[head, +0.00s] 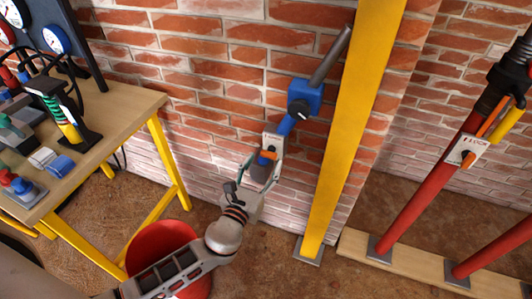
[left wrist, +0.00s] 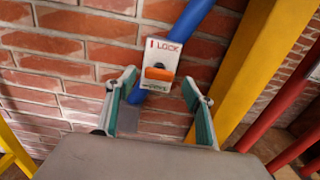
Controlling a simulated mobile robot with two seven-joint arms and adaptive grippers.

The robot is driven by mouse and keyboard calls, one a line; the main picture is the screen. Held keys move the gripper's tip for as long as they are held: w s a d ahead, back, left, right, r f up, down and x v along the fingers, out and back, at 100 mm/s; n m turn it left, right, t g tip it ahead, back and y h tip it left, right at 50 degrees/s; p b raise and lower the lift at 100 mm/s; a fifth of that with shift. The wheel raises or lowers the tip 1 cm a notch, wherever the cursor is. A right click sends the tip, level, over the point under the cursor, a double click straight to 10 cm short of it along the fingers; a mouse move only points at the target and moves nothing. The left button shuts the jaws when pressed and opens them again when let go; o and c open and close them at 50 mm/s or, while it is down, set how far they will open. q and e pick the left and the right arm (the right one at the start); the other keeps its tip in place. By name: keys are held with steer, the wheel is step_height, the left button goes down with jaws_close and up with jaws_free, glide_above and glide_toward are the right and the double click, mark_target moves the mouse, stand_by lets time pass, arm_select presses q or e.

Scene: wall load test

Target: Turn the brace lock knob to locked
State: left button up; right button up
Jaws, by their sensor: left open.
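The blue brace (head: 284,126) slants down in front of the brick wall, and its tube also shows in the left wrist view (left wrist: 190,20). It carries a white plate (left wrist: 163,52) marked LOCK at the top; the lower lettering is too small to read. The orange brace lock knob (left wrist: 158,74) lies crosswise on the plate; the knob also shows in the head view (head: 267,155). My left gripper (head: 263,168) is open, its teal-edged fingers on either side of the plate's lower part and the knob. I cannot tell whether they touch it. My right gripper is not in view.
A yellow post (head: 350,130) stands just right of the brace. A workbench (head: 125,105) with gauges and tools is at the left, a red bucket (head: 170,245) below my left arm. Red braces (head: 425,195) stand at the right on a wooden board (head: 350,243).

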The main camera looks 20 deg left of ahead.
mark_target(267, 157)
arm_select(q)
steer(key=shift+w+f, duration=0.1)
steer(key=shift+w, duration=2.45)
steer(key=c, duration=1.1)
